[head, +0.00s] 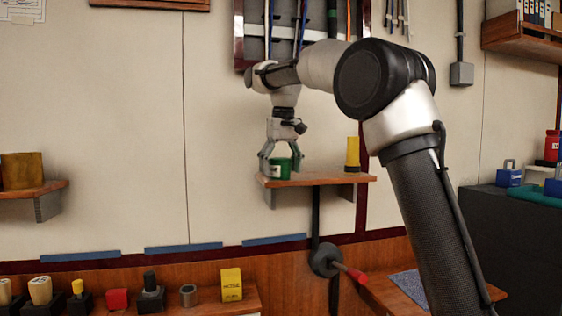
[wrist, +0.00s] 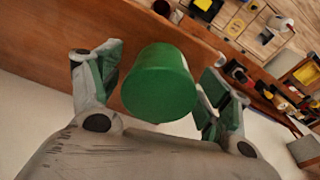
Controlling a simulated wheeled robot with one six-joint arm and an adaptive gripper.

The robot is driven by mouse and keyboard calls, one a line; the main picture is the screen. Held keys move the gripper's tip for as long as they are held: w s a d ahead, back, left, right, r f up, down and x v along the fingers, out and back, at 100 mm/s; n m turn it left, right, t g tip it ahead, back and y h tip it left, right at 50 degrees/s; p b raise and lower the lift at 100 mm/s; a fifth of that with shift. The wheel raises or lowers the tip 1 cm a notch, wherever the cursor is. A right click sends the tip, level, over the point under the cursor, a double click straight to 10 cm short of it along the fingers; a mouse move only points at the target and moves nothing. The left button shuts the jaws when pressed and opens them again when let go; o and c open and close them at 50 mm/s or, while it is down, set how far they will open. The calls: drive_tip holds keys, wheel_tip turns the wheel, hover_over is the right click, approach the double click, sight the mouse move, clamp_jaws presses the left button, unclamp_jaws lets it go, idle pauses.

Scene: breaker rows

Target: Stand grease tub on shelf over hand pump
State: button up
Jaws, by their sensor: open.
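The green grease tub (head: 280,169) with a pale label appears to stand upright on the left end of the wooden shelf (head: 325,179). This shelf is above the hand pump (head: 325,261), a dark round body with a red handle, on the lower wall. My gripper (head: 281,160) points down over the tub with its fingers open on either side. In the wrist view the tub (wrist: 160,85) shows between the spread fingers, with gaps on both sides, over the brown shelf board (wrist: 75,40). Whether its base fully touches the board is hard to tell.
A lower ledge carries several small items, including a yellow box (head: 231,285).

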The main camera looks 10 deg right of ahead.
sight(285, 159)
drive_tip(key=r, duration=0.7)
drive_tip(key=s+r, duration=0.1)
drive_tip(key=r, duration=0.3)
drive_tip(key=shift+s+d+r, duration=0.1)
drive_tip(key=shift+r, duration=0.05)
drive_tip(key=shift+s+r, duration=0.1)
drive_tip(key=shift+r, duration=0.3)
drive_tip(key=shift+s+d, duration=0.2)
drive_tip(key=shift+d, duration=0.05)
drive_tip(key=s+d+f+m+t, duration=0.1)
drive_tip(key=s+d+f, duration=0.35)
drive_tip(key=s, duration=0.35)
drive_tip(key=s+d+f, duration=0.4)
drive_tip(key=s+f, duration=0.1)
drive_tip(key=s, duration=0.3)
drive_tip(key=s+d+f+m+t, duration=0.1)
drive_tip(key=s+d+f, duration=0.35)
drive_tip(key=s, duration=0.35)
drive_tip(key=s+d+f+t, duration=0.1)
drive_tip(key=s+d+f, duration=0.1)
drive_tip(key=s+f, duration=0.8)
wheel_tip(285, 159, down, 4)
drive_tip(key=shift+s+r, duration=0.15)
drive_tip(key=shift+s, duration=0.1)
